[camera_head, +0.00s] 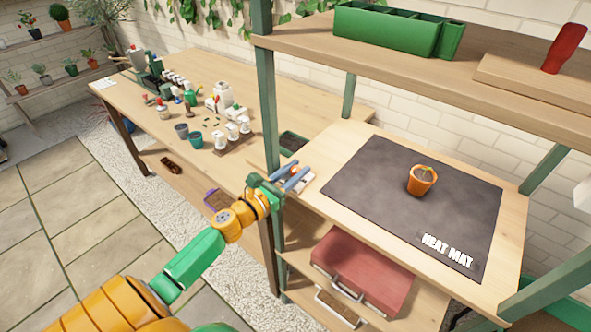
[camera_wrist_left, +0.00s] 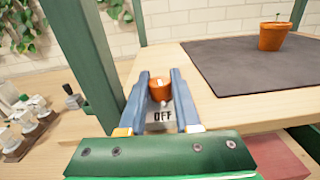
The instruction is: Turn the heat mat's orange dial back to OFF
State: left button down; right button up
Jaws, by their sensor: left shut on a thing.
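The orange dial (camera_wrist_left: 160,89) sits at the front left edge of the wooden shelf, above a plate with the word OFF (camera_wrist_left: 163,116). My left gripper (camera_wrist_left: 160,78) has one blue finger on each side of the dial and is shut on it. In the head view my left gripper (camera_head: 301,177) is at the shelf's left corner, and its fingers largely hide the dial. A small pale mark shows on the dial's top, but I cannot tell its exact heading. The dark heat mat (camera_head: 375,210) lies flat behind and to the right. My right gripper is not in view.
An orange pot (camera_head: 421,181) with a seedling stands on the mat. A green shelf post (camera_head: 268,120) rises close beside my left gripper. A red toolbox (camera_head: 360,268) is on the shelf below. White bottles and small pots (camera_head: 196,140) stand on the bench at left.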

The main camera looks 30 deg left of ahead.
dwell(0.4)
pick_arm(q)
jog(key=c, duration=0.6)
grip_release()
jog(key=shift+d, duration=0.1)
